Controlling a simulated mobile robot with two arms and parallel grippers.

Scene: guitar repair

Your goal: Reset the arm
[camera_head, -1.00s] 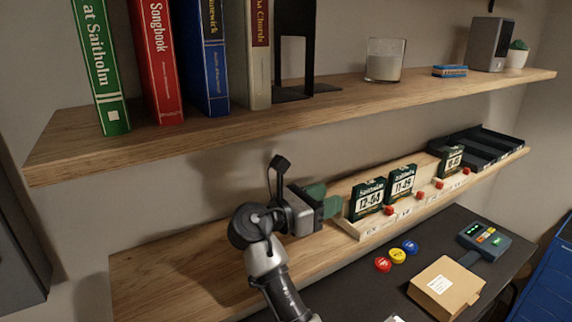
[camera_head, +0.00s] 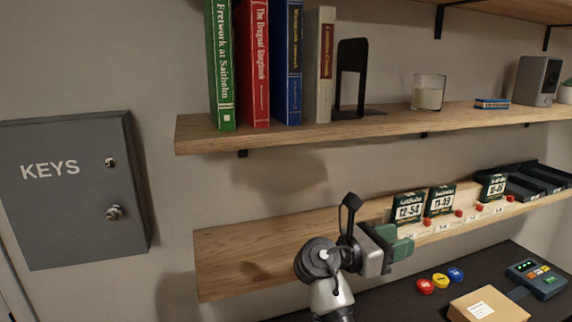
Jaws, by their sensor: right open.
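My right gripper (camera_head: 402,242) is at the lower shelf, with its green fingers pointing right. It is open, and I see nothing held in it. The fingers are just left of and below a row of dark string packs, with the 12-54 pack (camera_head: 408,208) nearest. The 11-49 pack (camera_head: 440,200) and a third pack (camera_head: 494,187) stand farther right in the wooden rack. I cannot tell whether the fingers touch the rack. My left gripper is not in view.
Above is the upper shelf (camera_head: 300,136) with books, a black bookend (camera_head: 351,75) and a glass (camera_head: 428,92). A grey KEYS cabinet (camera_head: 75,215) hangs left. Below right, a dark bench holds a cardboard box (camera_head: 487,306) and coloured discs (camera_head: 440,280). The lower shelf's left part (camera_head: 235,262) is bare.

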